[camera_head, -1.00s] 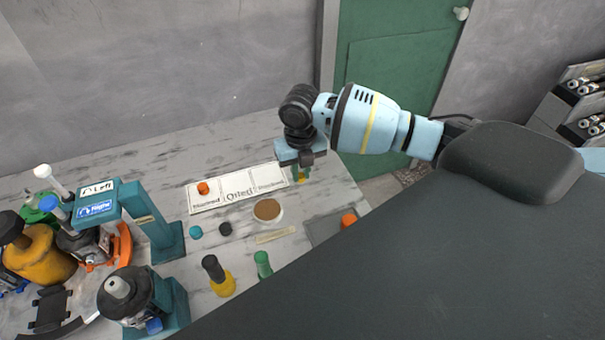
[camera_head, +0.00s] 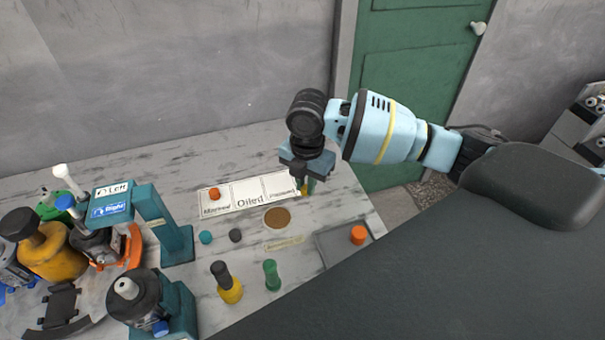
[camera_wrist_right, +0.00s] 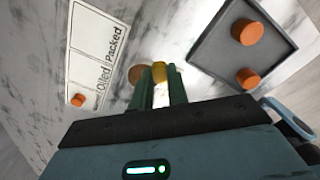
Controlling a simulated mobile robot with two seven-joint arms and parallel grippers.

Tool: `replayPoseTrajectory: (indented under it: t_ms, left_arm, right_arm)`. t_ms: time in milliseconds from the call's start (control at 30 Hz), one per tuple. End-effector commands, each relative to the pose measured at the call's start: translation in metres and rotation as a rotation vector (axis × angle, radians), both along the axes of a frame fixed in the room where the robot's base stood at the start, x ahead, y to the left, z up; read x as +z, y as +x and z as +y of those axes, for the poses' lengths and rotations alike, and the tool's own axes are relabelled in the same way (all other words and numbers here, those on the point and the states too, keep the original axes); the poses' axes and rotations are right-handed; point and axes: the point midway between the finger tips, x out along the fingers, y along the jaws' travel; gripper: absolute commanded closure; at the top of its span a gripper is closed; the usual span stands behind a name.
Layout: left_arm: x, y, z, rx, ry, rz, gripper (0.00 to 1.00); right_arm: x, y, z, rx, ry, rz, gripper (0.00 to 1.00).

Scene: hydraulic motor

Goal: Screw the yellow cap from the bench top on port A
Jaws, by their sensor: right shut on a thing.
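My right gripper (camera_head: 307,187) is shut on a small yellow cap (camera_head: 304,190), at the right end of the white labelled card. In the right wrist view the cap (camera_wrist_right: 159,69) shows between the green fingertips (camera_wrist_right: 161,86). I cannot tell whether the cap touches the bench. A dark motor-like unit with a grey top (camera_head: 130,292) stands on a teal stand at the lower left. Another unit (camera_head: 97,243) sits behind it under the teal bracket with Left and Right labels. I cannot make out which opening is port A. My left gripper is not in view.
The white card (camera_head: 222,207) bears an orange cap (camera_head: 214,194). A teal cap (camera_head: 206,238), a dark cap (camera_head: 235,236), a brown disc (camera_head: 277,218), a yellow bottle (camera_head: 229,291) and a green one (camera_head: 271,275) stand mid-bench. A grey tray (camera_head: 333,243) holds orange caps.

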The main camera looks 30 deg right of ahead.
Motion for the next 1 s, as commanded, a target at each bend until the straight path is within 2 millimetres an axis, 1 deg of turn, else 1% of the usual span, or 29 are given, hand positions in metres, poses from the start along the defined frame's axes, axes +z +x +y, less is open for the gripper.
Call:
replayPoseTrajectory:
  t_ms: [100,500,1000]
  left_arm:
    - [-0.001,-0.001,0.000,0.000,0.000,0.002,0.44]
    - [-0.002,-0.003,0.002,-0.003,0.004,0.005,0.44]
    - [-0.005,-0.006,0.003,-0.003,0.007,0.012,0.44]
  right_arm:
    - [0.008,-0.006,0.007,-0.193,0.003,0.002,1.00]
    - [0.031,-0.031,0.027,-0.859,0.003,0.018,1.00]
    - [0.057,-0.066,0.045,-1.683,-0.006,0.024,1.00]
